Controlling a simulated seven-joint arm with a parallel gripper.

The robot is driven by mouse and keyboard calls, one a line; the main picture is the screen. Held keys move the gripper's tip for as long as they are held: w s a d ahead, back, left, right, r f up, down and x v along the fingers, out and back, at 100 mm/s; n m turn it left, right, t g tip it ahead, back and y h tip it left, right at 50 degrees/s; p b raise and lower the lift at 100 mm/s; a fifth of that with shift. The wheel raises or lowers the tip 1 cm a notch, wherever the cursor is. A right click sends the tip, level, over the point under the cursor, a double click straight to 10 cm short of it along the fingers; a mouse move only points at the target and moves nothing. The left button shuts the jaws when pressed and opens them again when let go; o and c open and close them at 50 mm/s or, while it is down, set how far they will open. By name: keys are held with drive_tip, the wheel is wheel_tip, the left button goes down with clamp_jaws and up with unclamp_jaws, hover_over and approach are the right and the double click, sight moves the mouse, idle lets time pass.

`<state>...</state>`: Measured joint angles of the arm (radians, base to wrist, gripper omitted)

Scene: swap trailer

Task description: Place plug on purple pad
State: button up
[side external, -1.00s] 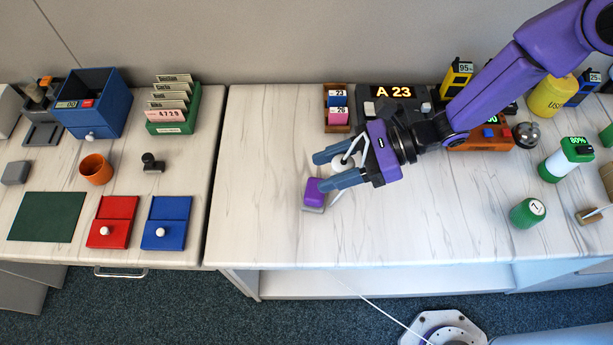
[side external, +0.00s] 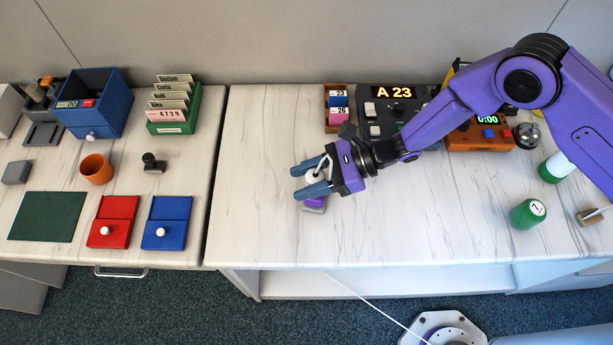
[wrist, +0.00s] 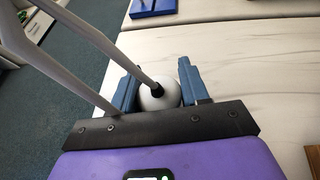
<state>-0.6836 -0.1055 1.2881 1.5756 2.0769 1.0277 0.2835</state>
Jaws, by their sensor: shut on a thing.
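My gripper (side external: 298,182), with blue fingers, is shut on the plug (side external: 316,174), a white rounded piece. In the wrist view the plug (wrist: 158,95) sits between the two fingers (wrist: 160,84), with a dark spot where a thin grey rod or cord meets it. The purple pad (side external: 314,203) rests on a grey base on the right-hand table. One finger partly covers the pad in the side view, and the pad cannot be made out in the wrist view. The plug appears just behind the pad; its height above the table is hard to tell.
The table (side external: 260,220) around the pad is mostly clear. A wooden rack (side external: 337,108) and a dark console (side external: 385,105) reading A 23 stand behind. A green can (side external: 528,212) is at right. A gap separates the left table with red (side external: 112,222) and blue (side external: 166,222) trays.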

drive_tip(key=shift+f, duration=0.15)
drive_tip(key=o, duration=1)
drive_tip(key=shift+o, duration=0.2)
drive_tip(key=shift+r, duration=0.2)
drive_tip(key=v, duration=1.2)
